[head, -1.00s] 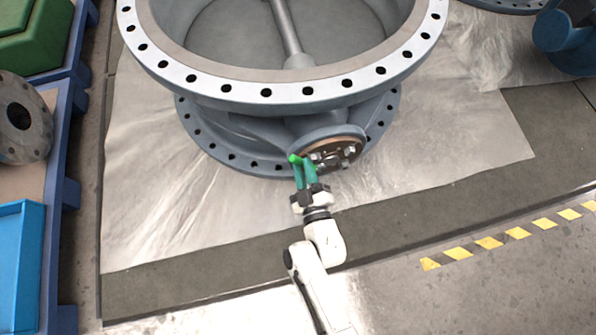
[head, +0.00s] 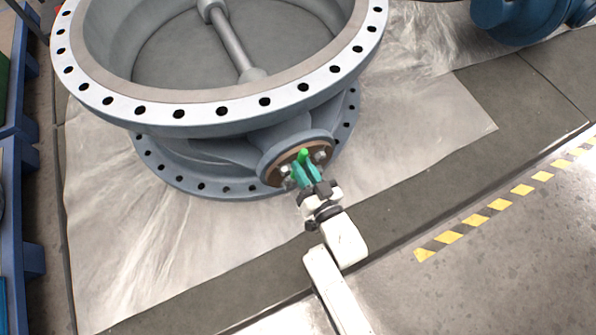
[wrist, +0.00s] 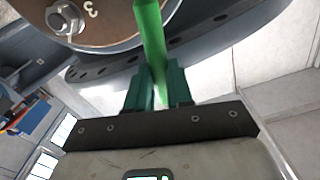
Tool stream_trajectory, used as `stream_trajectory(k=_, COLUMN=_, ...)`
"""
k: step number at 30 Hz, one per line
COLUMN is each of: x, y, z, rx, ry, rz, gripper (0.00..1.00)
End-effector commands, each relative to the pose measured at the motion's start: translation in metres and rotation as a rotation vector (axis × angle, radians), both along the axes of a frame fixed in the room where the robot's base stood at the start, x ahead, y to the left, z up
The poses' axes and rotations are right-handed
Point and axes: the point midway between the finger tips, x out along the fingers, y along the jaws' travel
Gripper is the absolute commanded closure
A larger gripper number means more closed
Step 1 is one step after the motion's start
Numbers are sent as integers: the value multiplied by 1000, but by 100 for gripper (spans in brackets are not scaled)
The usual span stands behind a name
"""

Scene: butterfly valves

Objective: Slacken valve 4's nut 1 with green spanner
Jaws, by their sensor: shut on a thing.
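The large grey-blue butterfly valve (head: 150,120) lies flat, and its round side cover (head: 292,154) faces me with several bolts and nuts around it. My gripper (head: 305,174) is in front of this cover, with its teal fingers shut on the green spanner (head: 303,154). In the wrist view the spanner (wrist: 154,45) rises from between the fingers (wrist: 155,88) and passes in front of the cover's right part. A nut (wrist: 64,18) shows at upper left beside a mark "3". The spanner's working end is out of the wrist view, and I cannot tell whether it touches a nut.
A pale sheet (head: 420,125) lies under the valve. A darker blue valve (head: 520,20) stands at upper right. Blue pallet-like frames (head: 22,185) line the left edge. Yellow-black floor tape (head: 480,220) runs at right, with clear floor around it.

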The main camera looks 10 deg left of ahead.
Motion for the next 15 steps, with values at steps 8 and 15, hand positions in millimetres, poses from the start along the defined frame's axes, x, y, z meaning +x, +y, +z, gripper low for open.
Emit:
stream_trajectory(k=8, x=2, y=-2, z=0, rx=29, ry=18, rz=1, gripper=100)
stream_trajectory(k=15, x=0, y=-3, z=0, rx=28, ry=19, rz=1, gripper=100)
